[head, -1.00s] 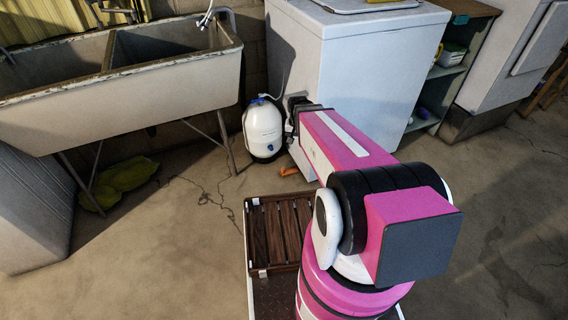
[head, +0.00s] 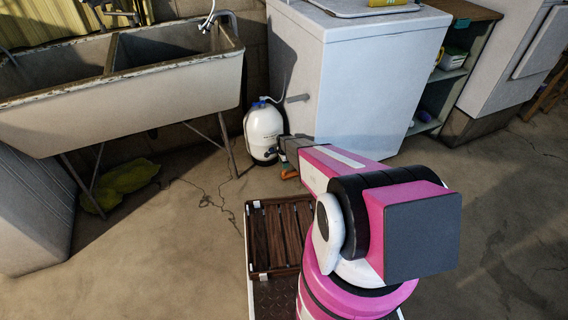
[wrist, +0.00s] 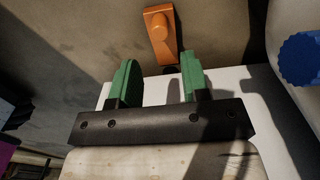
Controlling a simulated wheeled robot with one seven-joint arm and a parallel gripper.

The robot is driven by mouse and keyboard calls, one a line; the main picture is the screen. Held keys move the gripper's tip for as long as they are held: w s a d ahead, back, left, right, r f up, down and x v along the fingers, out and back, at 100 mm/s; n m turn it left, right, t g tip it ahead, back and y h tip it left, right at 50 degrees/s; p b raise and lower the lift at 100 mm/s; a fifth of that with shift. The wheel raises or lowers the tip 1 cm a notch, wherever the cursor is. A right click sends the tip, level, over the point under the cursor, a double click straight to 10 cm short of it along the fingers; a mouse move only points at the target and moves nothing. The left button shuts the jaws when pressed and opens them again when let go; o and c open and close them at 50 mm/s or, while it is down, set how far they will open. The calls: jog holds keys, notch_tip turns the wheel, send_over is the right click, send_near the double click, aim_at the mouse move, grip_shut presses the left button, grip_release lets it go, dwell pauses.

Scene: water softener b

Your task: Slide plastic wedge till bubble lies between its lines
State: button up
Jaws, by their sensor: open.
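The orange plastic wedge (wrist: 161,36), with a round knob on it, lies just beyond my fingertips in the wrist view. In the head view a bit of orange (head: 289,175) shows low beside my gripper. My gripper (wrist: 158,68) is open, its two green fingers apart with nothing between them. The wedge is a little ahead of the gap, and I see no clear contact. The white tank (head: 264,130) stands left of my gripper (head: 281,150) in the head view; its blue knob (wrist: 302,58) shows in the wrist view. I cannot see a bubble or its lines.
A large white cabinet (head: 355,85) stands close behind and right of my gripper. A double sink (head: 190,85) on thin legs is at left. A pale flat surface (wrist: 232,84) lies under the fingers. Bare floor (head: 195,230) is open at left.

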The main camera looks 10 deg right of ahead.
aim_at(284, 171)
notch_tip(284, 171, down, 8)
jog(key=shift+r, duration=0.1)
jog(key=shift+c, duration=0.3)
jog(key=shift+r, duration=0.15)
jog(key=c, duration=0.7)
